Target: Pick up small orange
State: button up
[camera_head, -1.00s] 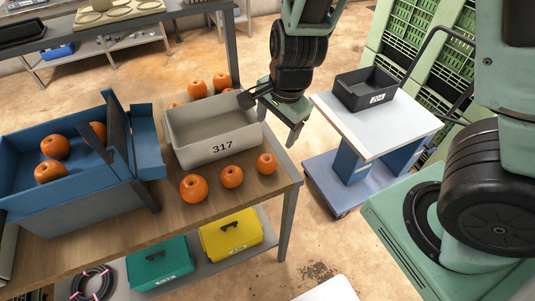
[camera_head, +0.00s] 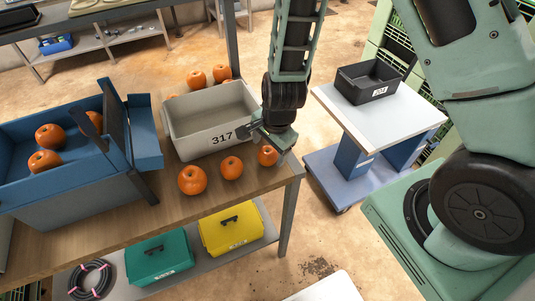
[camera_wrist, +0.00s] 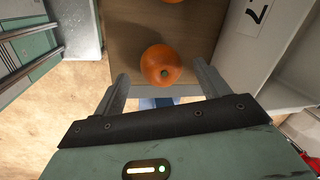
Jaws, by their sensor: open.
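Three oranges stand in a row on the wooden table in front of the grey bin. The rightmost, the small orange (camera_head: 268,156), looks smallest and is near the table's right end. The middle orange (camera_head: 232,167) and the larger left orange (camera_head: 192,180) stand beside it. My gripper (camera_head: 266,143) is just above the small orange, pointing down, and partly covers its top. In the wrist view, an orange (camera_wrist: 161,65) lies in line with the gap between my two open fingers (camera_wrist: 162,76). Nothing is held.
The grey bin (camera_head: 208,143) marked 317 stands close behind and left of my gripper. A blue crate (camera_head: 75,190) with oranges is at left, and more oranges (camera_head: 196,79) stand behind the bin. A cart (camera_head: 375,112) with a black bin (camera_head: 369,82) is at right.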

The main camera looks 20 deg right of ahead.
aim_at(268, 151)
jog(key=shift+w+f, duration=0.2)
jog(key=shift+f, duration=0.6)
jog(key=shift+w+f, duration=0.15)
jog(key=shift+f, duration=0.65)
jog(key=c, duration=1)
jog(key=shift+c, duration=0.2)
